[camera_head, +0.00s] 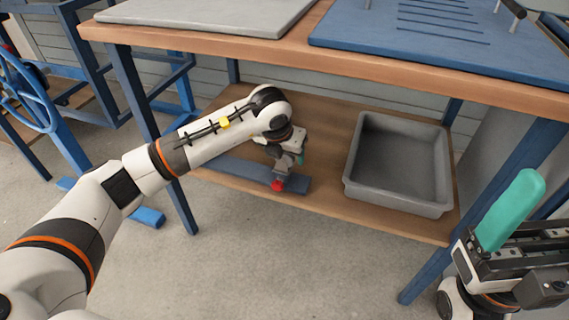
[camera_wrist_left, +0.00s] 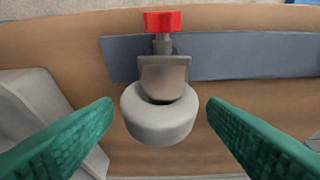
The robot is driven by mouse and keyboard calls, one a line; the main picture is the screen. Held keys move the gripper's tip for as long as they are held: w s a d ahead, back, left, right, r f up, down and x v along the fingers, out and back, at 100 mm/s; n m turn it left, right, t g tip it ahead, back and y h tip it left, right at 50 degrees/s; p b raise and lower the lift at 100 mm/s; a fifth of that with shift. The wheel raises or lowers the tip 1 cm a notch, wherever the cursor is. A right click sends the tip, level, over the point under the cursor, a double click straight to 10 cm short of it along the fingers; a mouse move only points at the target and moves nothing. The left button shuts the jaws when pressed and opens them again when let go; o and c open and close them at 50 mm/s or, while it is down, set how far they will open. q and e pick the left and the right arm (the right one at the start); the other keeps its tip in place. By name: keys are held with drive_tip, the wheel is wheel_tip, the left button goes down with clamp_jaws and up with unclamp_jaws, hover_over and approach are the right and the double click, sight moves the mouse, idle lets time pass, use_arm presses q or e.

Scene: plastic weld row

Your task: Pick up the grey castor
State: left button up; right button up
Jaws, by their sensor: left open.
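The grey castor (camera_wrist_left: 158,118) shows in the left wrist view as a pale grey round wheel with a metal bracket and a red part (camera_wrist_left: 162,21) at its far end. In the head view its red part (camera_head: 278,186) shows at the shelf's front, and the rest is largely hidden by my gripper. My left gripper (camera_head: 288,150) is open above the castor; in the wrist view its green fingers (camera_wrist_left: 160,118) stand on either side of the wheel, apart from it. My right gripper (camera_head: 508,212) is at the lower right of the head view, with one teal finger clearly visible.
A blue-grey strip (camera_head: 232,170) lies on the wooden lower shelf (camera_head: 325,140) beside the castor. A grey open bin (camera_head: 352,178) stands to the right and looks empty. The wooden tabletop edge (camera_head: 330,62) overhangs the shelf, with blue legs (camera_head: 170,170) at the sides.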

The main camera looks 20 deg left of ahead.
use_arm(q)
drive_tip(key=c, duration=1.2)
drive_tip(key=shift+o, duration=0.2)
